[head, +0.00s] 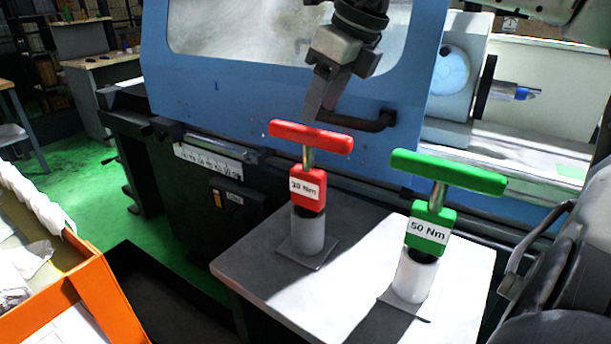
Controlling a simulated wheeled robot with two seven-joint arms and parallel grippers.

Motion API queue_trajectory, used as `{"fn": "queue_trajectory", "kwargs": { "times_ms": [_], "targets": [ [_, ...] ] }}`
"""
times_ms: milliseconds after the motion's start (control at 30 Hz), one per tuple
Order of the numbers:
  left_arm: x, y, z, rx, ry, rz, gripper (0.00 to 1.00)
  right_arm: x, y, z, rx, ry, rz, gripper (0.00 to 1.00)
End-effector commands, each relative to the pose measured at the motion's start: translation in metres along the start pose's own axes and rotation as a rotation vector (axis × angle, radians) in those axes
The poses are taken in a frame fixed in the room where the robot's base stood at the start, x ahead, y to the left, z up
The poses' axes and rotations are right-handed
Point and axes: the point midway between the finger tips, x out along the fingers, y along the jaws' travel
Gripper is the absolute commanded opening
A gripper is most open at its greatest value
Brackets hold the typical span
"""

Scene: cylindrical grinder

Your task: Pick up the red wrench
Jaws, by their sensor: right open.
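The red wrench (308,190) is a T-shaped tool with a red bar handle, a metal shaft and a red block labelled 30 Nm or similar. It stands upright in a grey cylindrical holder (308,234) on the light-topped stand. My right gripper (322,106) comes down from the top of the head view and points downward. It is open and empty, with its fingertips just above the red handle in the picture. I cannot tell the exact depth gap. My left gripper is not in view.
A green wrench (431,227) labelled 50 Nm stands in a holder to the right on the same stand (345,285). The blue machine door (215,85) with a dark handle (368,122) is behind. An orange-edged bin (100,290) is at lower left.

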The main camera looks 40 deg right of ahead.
Motion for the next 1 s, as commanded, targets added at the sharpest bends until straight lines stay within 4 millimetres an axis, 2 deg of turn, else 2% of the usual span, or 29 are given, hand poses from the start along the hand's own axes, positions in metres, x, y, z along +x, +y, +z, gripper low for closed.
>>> {"fn": "queue_trajectory", "kwargs": {
  "times_ms": [100,367,700,967,1000],
  "targets": [
    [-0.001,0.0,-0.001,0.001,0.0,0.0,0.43,0.022,0.0,-0.001,-0.001,0.004,0.002,0.5],
    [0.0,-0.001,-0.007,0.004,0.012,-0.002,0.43,0.042,0.0,-0.001,0.0,0.001,0.0,0.5],
    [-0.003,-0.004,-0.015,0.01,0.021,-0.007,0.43,0.086,0.001,-0.004,0.0,0.002,0.0,0.5],
    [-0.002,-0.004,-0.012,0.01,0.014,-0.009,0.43,0.09,0.001,-0.004,0.0,-0.002,-0.001,0.5],
    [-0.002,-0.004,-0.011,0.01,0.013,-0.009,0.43,0.09,0.001,-0.004,0.0,-0.002,-0.001,0.47]
  ]
}}
